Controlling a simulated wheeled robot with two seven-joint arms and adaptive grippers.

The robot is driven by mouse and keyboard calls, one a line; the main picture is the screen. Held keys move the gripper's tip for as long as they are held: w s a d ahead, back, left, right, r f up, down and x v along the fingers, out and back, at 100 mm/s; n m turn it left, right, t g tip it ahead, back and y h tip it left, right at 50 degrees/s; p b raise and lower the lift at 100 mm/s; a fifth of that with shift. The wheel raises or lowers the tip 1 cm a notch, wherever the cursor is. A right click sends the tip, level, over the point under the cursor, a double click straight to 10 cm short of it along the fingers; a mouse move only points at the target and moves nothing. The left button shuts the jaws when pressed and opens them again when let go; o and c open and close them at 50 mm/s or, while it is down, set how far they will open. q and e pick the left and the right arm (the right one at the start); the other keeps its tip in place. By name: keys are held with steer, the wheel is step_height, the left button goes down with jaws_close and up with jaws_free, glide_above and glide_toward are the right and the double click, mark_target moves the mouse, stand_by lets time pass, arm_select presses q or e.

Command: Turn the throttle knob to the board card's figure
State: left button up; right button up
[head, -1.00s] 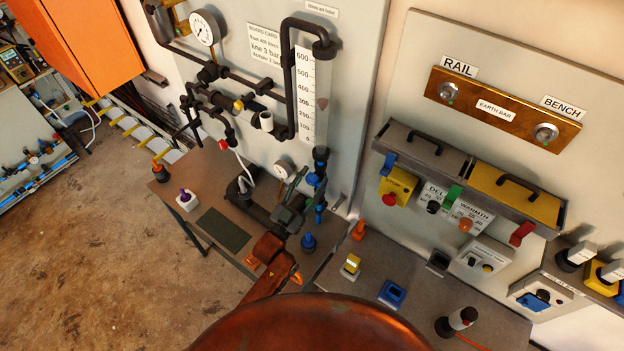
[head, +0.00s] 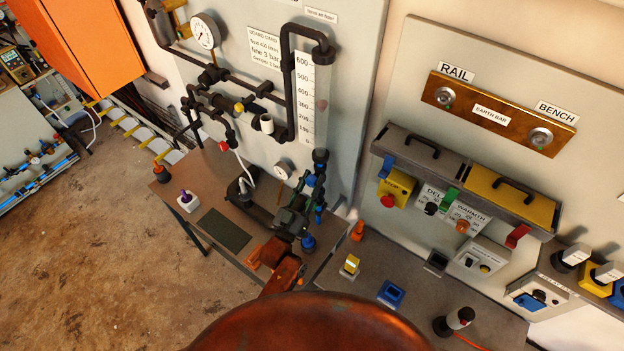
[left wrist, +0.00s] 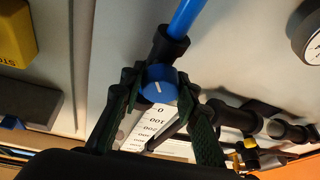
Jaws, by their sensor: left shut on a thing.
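The throttle knob (left wrist: 158,83) is a blue round knob with a white pointer line, at the lower end of the flow tube, below the scale's 0. My left gripper (left wrist: 165,100) is shut on it, with one dark green finger on each side. In the head view the same gripper (head: 306,200) is at the foot of the tube and partly hides the knob. The scale (head: 304,100) runs from 0 to 600. A faint reddish float (head: 322,104) shows inside the tube. The board card (head: 266,47) hangs left of the tube; its small first line is hard to read.
Black pipes (head: 240,85) and a round gauge (head: 205,32) are on the panel left of the tube. A small gauge (head: 282,171) stands close to the gripper. Switches and a yellow-lidded box (head: 512,197) are at right. The brown floor at left is open.

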arm_select(q)
steer(key=o, duration=1.2)
steer(key=shift+c, duration=0.2)
steer(key=v, duration=1.2)
